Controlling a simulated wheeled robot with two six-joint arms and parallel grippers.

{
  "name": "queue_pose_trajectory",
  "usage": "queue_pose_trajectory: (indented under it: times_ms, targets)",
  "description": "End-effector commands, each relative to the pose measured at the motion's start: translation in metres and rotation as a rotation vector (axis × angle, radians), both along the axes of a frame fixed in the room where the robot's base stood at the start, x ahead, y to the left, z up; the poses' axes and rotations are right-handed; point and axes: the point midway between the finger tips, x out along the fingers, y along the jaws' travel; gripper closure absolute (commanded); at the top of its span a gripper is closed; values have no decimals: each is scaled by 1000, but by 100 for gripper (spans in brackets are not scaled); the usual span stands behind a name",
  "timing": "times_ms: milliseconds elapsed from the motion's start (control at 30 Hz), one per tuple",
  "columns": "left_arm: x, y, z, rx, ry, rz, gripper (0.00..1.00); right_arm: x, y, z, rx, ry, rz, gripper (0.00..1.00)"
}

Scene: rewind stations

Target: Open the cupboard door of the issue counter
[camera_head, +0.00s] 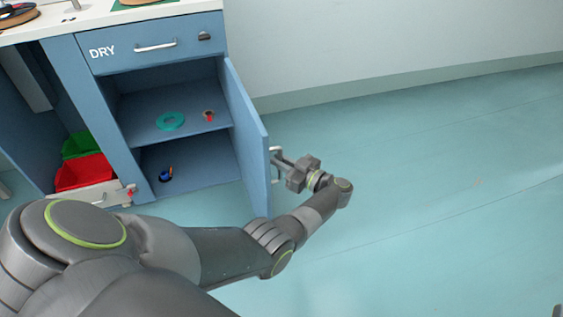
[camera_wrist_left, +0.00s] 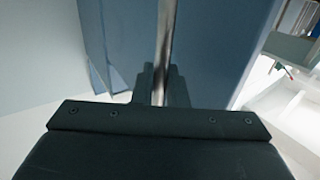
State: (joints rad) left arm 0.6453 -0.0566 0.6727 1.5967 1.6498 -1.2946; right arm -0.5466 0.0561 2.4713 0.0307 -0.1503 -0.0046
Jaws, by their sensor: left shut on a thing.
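The blue cupboard door (camera_head: 247,137) of the issue counter (camera_head: 82,82) stands swung wide open on its right side, edge towards me. My left gripper (camera_head: 277,159) is at the door's outer face, shut on the door handle (camera_head: 275,180). In the left wrist view the handle (camera_wrist_left: 164,50) is a metal bar running down between the fingers, with the blue door (camera_wrist_left: 215,45) behind it. The open cupboard shows a shelf (camera_head: 150,106) with a teal ring (camera_head: 170,121) and a small red-and-brown item (camera_head: 209,115). My right gripper is not in view.
A drawer (camera_head: 150,45) marked DRY is closed above the cupboard. Green (camera_head: 82,145) and red (camera_head: 84,172) bins stand in the bay on the left. A blue-and-orange item (camera_head: 166,174) lies on the cupboard bottom. The floor (camera_head: 430,180) on the right is clear.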

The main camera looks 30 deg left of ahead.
Motion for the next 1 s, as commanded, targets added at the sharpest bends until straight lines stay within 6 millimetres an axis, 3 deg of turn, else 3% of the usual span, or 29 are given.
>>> queue_pose_trajectory:
  times_ms: [333, 367, 500, 833, 1000]
  targets:
    - [1, 3, 1, 4, -1, 2, 100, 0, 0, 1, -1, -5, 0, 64]
    - [1, 3, 1, 4, -1, 2, 86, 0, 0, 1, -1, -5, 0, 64]
    - [1, 2, 1, 3, -1, 1, 70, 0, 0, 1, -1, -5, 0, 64]
    - [0, -3, 0, 1, -1, 1, 70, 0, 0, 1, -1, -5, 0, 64]
    - [-2, -28, 0, -1, -2, -1, 70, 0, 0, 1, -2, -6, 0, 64]
